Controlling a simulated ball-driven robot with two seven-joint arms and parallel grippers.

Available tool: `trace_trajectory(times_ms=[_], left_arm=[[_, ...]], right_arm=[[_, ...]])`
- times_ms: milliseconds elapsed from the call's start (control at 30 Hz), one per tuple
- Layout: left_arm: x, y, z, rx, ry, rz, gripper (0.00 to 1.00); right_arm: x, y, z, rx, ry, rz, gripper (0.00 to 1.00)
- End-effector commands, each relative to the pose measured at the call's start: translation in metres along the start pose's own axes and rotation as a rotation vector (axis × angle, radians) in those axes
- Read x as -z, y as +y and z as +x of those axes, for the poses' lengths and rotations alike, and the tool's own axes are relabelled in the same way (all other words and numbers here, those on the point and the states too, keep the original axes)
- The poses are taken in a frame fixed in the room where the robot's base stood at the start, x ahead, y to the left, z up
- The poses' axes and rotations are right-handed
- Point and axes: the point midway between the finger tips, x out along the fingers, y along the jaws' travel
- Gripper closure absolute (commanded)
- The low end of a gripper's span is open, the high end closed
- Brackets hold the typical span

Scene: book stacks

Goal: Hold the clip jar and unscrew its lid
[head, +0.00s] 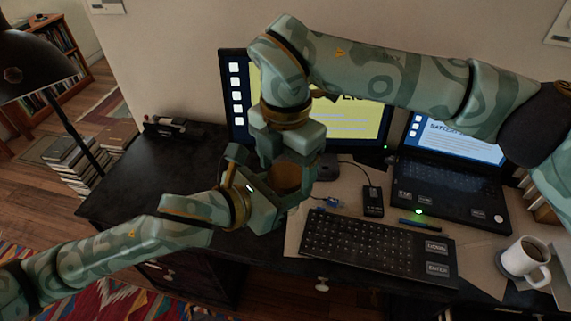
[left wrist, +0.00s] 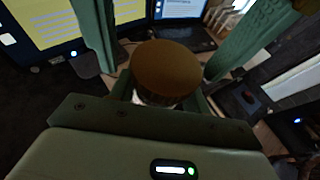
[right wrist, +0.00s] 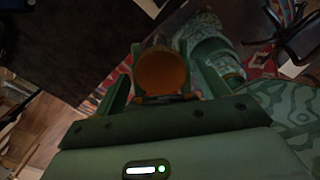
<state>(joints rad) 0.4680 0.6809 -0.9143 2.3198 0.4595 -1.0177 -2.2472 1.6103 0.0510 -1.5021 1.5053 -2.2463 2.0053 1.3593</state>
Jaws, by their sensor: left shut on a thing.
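The clip jar (left wrist: 154,99) has a brown-orange lid (left wrist: 167,72) and a clear body. My left gripper (head: 276,206) is shut on the jar's body. The lid also shows in the right wrist view (right wrist: 162,73) and, partly covered by my grippers, in the head view (head: 287,178). My right gripper (head: 293,165) comes down from above, its fingers on either side of the lid. In the left wrist view these fingers stand apart from the lid, with gaps at both sides. Any clips inside are hidden.
A white mug (head: 522,260) stands at the far right. The monitor (head: 237,112) is close behind. The desk's left part (head: 150,178) is mostly clear.

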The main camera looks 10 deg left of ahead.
Motion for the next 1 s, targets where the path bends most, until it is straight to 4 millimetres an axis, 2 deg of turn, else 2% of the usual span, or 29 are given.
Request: trace_trajectory(times_ms=[300, 600, 1000], left_arm=[[-0.001, 0.0, 0.0, 0.0, -0.001, 0.0, 1.0], [-0.001, 0.0, 0.0, 0.0, -0.001, 0.0, 1.0], [-0.001, 0.001, -0.001, -0.008, -0.003, -0.003, 1.0]], right_arm=[[0.0, 0.0, -0.003, 0.0, -0.001, 0.002, 0.24], [0.0, 0.0, -0.042, -0.001, -0.002, 0.002, 0.24], [0.0, 0.0, -0.045, 0.001, 0.001, 0.001, 0.24]])
